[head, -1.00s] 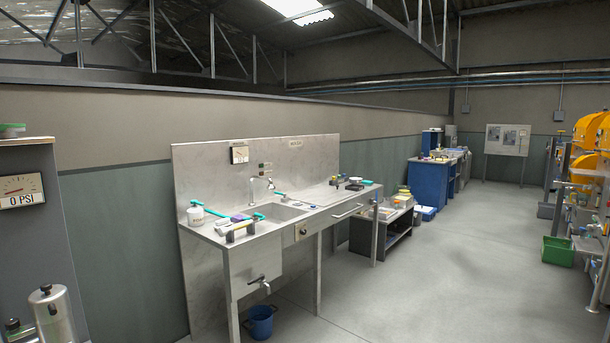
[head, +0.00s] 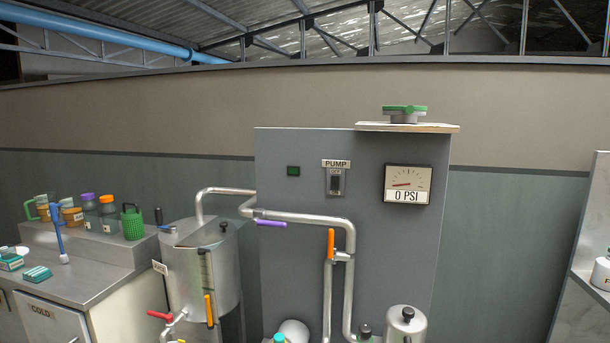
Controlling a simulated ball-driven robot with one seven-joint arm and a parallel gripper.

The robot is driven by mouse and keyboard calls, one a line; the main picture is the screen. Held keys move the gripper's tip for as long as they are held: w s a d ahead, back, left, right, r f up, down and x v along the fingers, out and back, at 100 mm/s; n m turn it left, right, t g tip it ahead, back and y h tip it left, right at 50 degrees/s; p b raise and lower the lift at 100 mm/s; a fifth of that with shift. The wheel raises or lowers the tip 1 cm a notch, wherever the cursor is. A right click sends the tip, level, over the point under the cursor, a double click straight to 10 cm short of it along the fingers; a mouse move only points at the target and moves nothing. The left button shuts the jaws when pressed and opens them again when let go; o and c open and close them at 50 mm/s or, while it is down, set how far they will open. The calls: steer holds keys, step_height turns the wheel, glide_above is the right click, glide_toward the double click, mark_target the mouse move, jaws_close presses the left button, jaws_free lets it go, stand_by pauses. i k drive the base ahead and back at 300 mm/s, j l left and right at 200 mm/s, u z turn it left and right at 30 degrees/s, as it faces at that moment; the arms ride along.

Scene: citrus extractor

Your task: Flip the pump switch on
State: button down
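The pump switch (head: 336,184) is a small dark toggle on a light plate, set on the front of a grey panel (head: 290,232). A label reading PUMP (head: 336,163) sits just above it. The position of the toggle is too small to tell. To its left is a small dark green indicator (head: 293,171) that looks unlit. To its right a gauge (head: 407,184) reads 0 PSI. My gripper is not in view.
Steel pipes with a purple handle (head: 271,223) and an orange handle (head: 331,243) run in front of the panel below the switch. A steel tank (head: 200,270) stands left, beside a counter (head: 95,262) with bottles. A small steel canister (head: 406,325) stands low in front.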

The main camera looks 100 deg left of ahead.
mark_target(334, 180)
steer(key=u, duration=2.5)
